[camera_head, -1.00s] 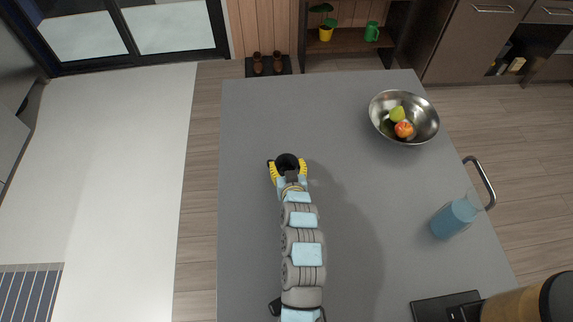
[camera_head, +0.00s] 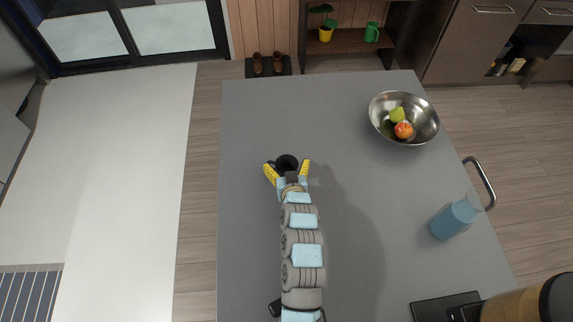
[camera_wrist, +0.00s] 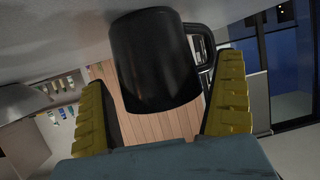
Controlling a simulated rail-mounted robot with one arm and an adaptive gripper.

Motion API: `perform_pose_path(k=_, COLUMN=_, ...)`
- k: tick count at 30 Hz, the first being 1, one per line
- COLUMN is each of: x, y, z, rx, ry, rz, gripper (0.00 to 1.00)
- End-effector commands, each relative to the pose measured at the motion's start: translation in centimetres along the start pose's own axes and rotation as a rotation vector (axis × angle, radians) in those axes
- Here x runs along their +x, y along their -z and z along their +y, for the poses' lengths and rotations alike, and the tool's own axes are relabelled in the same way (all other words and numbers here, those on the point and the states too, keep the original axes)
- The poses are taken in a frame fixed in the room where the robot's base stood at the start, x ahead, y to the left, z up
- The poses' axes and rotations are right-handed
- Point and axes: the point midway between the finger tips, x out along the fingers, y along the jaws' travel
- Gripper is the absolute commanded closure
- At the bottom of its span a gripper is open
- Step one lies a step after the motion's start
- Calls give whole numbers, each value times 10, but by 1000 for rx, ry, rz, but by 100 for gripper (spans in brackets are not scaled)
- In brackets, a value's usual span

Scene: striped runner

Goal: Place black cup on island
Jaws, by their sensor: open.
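The black cup (camera_head: 286,162) stands on the grey island top (camera_head: 262,115), left of its middle. In the wrist view the cup (camera_wrist: 153,62) fills the upper middle, with its handle on the right. The wrist picture is turned over, with the island surface along its top. My gripper (camera_head: 287,168) is open, its yellow fingers spread on either side of the cup. In the wrist view my gripper (camera_wrist: 165,105) shows a gap between each finger and the cup wall. The cup's base appears to rest on the island top.
A metal bowl (camera_head: 425,122) with fruit stands at the island's far right. A blue pitcher (camera_head: 455,218) stands near the right edge, and a dark appliance (camera_head: 440,308) at the front right corner. The island top around the cup is clear.

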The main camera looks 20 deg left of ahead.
Motion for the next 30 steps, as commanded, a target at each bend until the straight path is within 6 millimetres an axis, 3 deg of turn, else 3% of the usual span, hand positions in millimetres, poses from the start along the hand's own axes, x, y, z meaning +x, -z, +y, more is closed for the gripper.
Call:
perform_pose_path(k=21, x=-92, y=-1, z=1, rx=0, ry=-3, rz=1, gripper=1)
perform_pose_path(k=30, x=-115, y=-1, z=0, rx=0, ry=-1, rz=0, gripper=1)
